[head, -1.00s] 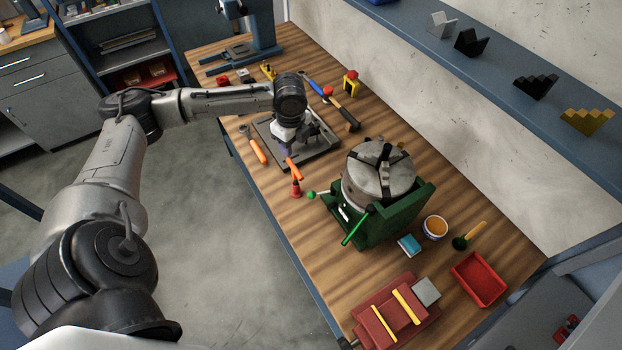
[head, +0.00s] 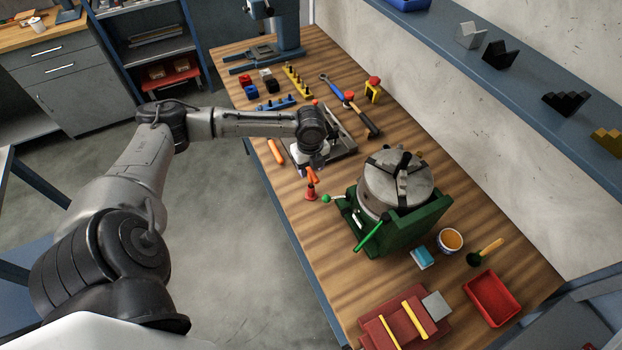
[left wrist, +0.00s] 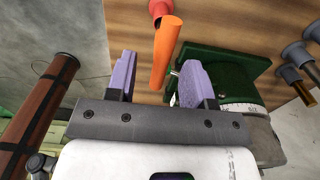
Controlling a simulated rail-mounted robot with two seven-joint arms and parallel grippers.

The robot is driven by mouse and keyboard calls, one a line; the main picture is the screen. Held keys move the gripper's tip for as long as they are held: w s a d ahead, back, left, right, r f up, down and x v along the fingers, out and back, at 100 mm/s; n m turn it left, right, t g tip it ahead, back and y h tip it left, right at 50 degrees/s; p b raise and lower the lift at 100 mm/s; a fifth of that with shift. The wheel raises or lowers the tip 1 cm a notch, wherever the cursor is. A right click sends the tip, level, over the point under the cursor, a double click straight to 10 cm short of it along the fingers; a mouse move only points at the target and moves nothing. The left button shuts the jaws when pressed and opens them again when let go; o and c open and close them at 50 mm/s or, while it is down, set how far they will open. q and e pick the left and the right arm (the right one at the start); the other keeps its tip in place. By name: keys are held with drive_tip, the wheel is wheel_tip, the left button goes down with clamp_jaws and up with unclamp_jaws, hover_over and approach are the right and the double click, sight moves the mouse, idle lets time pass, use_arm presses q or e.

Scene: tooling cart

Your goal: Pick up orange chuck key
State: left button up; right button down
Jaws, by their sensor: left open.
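The orange chuck key (head: 313,176) stands in a small red holder (head: 311,193) near the bench's front edge, left of the green-based chuck. My left gripper (head: 310,167) is just behind it at its top, its fingers largely hidden in the head view. In the left wrist view the orange chuck key (left wrist: 166,50) points in between the two open purple fingers of the left gripper (left wrist: 160,82). Gaps show on both sides of it. The red holder (left wrist: 160,9) is at the top of that view. My right gripper is not in view.
The grey chuck (head: 397,180) on its green base (head: 412,225), with a green-knobbed lever, stands close right of the key. Behind my gripper is a dark tray (head: 342,140). Another orange-handled tool (head: 276,151) lies to the left. A red vise-like block (head: 405,320) is nearer.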

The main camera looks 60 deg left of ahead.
sight(311, 177)
use_arm(q)
drive_tip(key=shift+w+f, duration=0.1)
drive_tip(key=shift+f, duration=2.6)
clamp_jaws()
